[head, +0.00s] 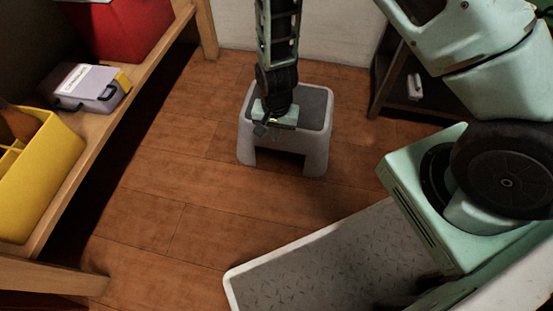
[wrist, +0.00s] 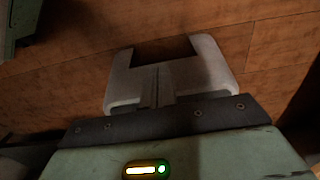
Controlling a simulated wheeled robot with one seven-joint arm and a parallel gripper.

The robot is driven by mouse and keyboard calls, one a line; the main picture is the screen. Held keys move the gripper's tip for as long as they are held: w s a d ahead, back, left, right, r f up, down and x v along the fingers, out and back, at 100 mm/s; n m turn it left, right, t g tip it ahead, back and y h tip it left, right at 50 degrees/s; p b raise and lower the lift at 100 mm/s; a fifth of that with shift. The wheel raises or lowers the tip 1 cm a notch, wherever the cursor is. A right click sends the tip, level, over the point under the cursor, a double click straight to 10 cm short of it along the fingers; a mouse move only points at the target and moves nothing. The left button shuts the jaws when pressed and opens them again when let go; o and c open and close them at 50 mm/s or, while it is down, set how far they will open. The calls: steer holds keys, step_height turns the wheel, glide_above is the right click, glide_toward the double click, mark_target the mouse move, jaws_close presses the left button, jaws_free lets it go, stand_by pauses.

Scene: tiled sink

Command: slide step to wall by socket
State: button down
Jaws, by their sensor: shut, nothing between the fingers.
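The step (head: 315,107) is a small grey-white stool with a dark grey top. It stands upright on the wooden floor near the back wall in the head view. My gripper (head: 266,127) is at the step's near edge, above or against its front side, and hides part of the top. In the wrist view the step's pale front and legs (wrist: 122,84) show beyond my gripper (wrist: 156,72), whose fingers are together with nothing between them. I cannot tell whether they touch the step. The wall (head: 335,30) is behind the step. No socket is clearly visible.
A wooden shelf at left holds a yellow caddy (head: 40,170), a grey case (head: 92,88) and a red container (head: 115,30). A dark shelf unit (head: 398,95) stands right of the step. A speckled grey mat or panel (head: 320,265) lies in front. Floor left of the step is clear.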

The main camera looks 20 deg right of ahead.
step_height(320, 180, down, 13)
steer(key=b, duration=0.7)
steer(key=w+d+b, duration=0.1)
steer(key=w+d, duration=0.2)
steer(key=shift+w+r+b, duration=0.1)
steer(key=shift+r+b, duration=0.2)
steer(key=shift+b, duration=0.1)
